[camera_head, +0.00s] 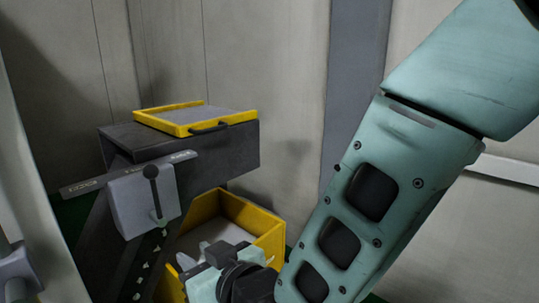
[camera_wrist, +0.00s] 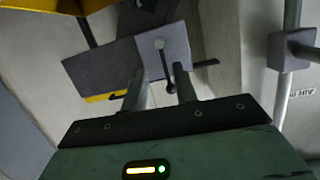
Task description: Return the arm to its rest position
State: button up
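My arm is teal and reaches from the upper right to the bottom middle of the head view. My gripper (camera_head: 203,257) is at its lower end, in front of the lower yellow bin (camera_head: 268,228). The wrist view also shows my gripper (camera_wrist: 160,88), with its two grey fingers apart. Nothing shows held between them. Whether the gripper touches the bin cannot be told.
A dark machine (camera_head: 235,155) carries a yellow-rimmed tray (camera_head: 190,130) with a black handle. A grey box with a black lever (camera_head: 152,185) is on its front. A grey post (camera_wrist: 290,60) stands at the right in the wrist view. Pale walls are behind.

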jog(key=s+d+f+g+h, duration=0.1)
jog(key=s+d+g+h, duration=0.4)
jog(key=d, duration=0.8)
jog(key=s+d+f+m+g+h, duration=0.1)
jog(key=s+d+g+h, duration=0.4)
jog(key=s+d, duration=0.4)
jog(key=d, duration=0.4)
jog(key=shift+s+d+g, duration=0.15)
jog(key=shift+d+g, duration=0.05)
jog(key=shift+g, duration=0.1)
jog(key=shift+f, duration=0.1)
